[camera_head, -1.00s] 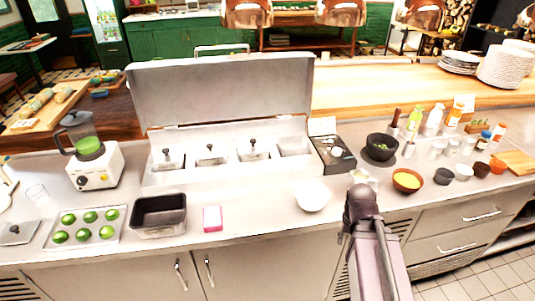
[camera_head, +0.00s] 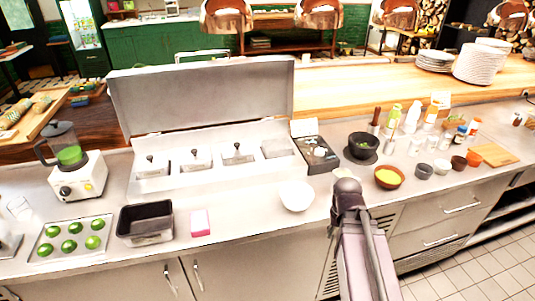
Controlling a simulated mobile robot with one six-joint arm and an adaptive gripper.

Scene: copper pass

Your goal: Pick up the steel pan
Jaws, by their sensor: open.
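A deep rectangular steel pan (camera_head: 146,238) with a dark inside stands on the counter at the left. It sits between the tray of limes and a pink-and-white block. It looks empty. Several small lidded steel inserts (camera_head: 196,160) sit in the station behind it. My arm rises from the bottom right, and its end is over the counter's front part, right of the white bowl and well to the right of the pan. Nothing shows me touching the pan.
A lime tray (camera_head: 42,250) is left of the pan, and the pink-and-white block (camera_head: 200,223) is right. A blender (camera_head: 78,175) and the open-lidded station (camera_head: 200,95) stand behind. A white bowl (camera_head: 297,195) is near my arm. Bowls and bottles crowd the right.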

